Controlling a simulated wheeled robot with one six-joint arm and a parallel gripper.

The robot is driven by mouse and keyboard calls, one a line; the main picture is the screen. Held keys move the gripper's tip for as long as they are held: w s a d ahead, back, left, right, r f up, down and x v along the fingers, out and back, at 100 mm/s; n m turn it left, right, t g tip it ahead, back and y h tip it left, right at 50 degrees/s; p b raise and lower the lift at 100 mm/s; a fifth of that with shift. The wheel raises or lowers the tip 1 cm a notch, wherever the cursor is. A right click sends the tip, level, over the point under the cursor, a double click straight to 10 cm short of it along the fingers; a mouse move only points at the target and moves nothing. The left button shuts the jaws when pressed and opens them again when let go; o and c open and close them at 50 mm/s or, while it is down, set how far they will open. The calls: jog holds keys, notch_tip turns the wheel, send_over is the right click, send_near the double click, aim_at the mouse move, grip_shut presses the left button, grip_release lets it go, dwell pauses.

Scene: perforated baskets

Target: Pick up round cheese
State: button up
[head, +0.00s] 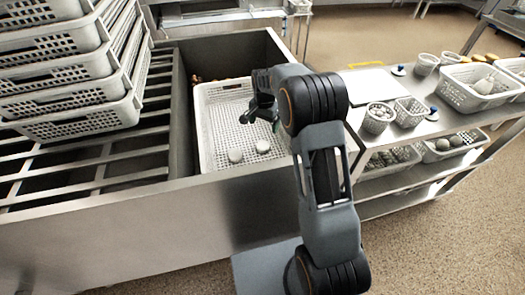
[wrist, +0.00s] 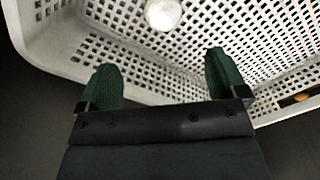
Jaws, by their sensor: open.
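Two round white cheeses lie on the floor of a white perforated basket: a left one (head: 235,155) and a right one (head: 262,146) in the head view. The basket (head: 207,130) sits inside a metal sink. In the wrist view one round white cheese (wrist: 163,14) shows at the top edge, partly cut off, inside the basket (wrist: 60,50). I cannot tell which of the two it is. My gripper (wrist: 164,82) is open and empty, its green fingertips apart. In the head view my gripper (head: 258,115) hangs over the basket, beyond the cheeses and apart from them.
Stacked white crates (head: 70,75) stand on slats at the left. The sink wall (head: 181,115) rises beside the basket. A metal table (head: 405,133) at the right holds several small baskets, a white board (head: 372,86) and a larger basket (head: 470,95).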

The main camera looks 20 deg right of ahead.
aim_at(263, 145)
jog(key=f+b, duration=0.1)
jog(key=f, duration=0.5)
jog(key=f+b, duration=0.1)
jog(key=f, duration=0.5)
jog(key=shift+w+a+f, duration=0.2)
jog(key=shift+f, duration=0.15)
jog(key=c, duration=1)
